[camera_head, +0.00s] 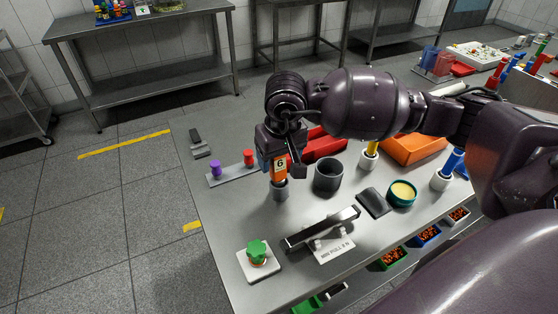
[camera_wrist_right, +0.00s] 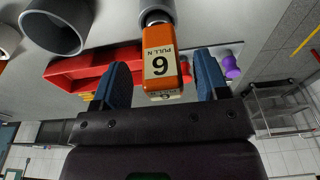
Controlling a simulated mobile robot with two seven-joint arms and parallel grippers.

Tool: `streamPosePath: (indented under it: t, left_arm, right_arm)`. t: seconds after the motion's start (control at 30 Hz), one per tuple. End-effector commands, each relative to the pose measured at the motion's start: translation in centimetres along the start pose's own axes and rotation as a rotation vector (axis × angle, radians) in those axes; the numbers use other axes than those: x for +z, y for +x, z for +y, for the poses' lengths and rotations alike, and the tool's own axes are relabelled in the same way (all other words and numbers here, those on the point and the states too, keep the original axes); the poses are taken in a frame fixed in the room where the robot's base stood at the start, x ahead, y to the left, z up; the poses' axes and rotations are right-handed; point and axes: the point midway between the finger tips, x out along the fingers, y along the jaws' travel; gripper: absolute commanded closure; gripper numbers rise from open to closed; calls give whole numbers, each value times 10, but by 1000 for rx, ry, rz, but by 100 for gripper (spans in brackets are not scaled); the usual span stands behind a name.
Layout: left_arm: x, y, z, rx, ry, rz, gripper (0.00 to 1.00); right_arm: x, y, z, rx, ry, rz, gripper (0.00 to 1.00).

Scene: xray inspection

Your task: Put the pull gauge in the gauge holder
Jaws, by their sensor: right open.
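The pull gauge (camera_head: 279,168) is an orange block with a white label reading 6. It stands upright in a small grey cup (camera_head: 280,191), which looks like the gauge holder; how deep it sits I cannot tell. My right gripper (camera_head: 276,153) is over the gauge's top. In the right wrist view the gauge (camera_wrist_right: 160,72) lies between the two blue fingers of my open right gripper (camera_wrist_right: 160,84), with a gap on each side. The grey cup (camera_wrist_right: 155,14) shows at its far end. My left gripper is out of view.
A wide dark cup (camera_head: 328,177) stands just right of the gauge. A red tray (camera_head: 322,147) is behind it. A grey strip (camera_head: 230,175) with purple and red knobs lies left. A metal bar stand (camera_head: 320,228) and green button (camera_head: 257,252) are in front.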

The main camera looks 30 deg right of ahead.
Motion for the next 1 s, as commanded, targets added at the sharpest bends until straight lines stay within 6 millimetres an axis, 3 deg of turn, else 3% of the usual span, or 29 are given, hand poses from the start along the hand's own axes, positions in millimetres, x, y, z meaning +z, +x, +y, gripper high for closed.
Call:
streamPosePath:
  t: [0.1,0.4,0.6,1.0]
  left_arm:
    - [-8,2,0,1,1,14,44]
    - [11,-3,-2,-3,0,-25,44]
    - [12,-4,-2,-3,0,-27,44]
    - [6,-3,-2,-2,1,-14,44]
  right_arm:
    - [-1,-28,0,2,-2,8,32]
    - [0,-76,0,2,-1,4,32]
    - [0,-90,0,1,-1,2,32]
    - [0,-91,0,1,-1,2,32]
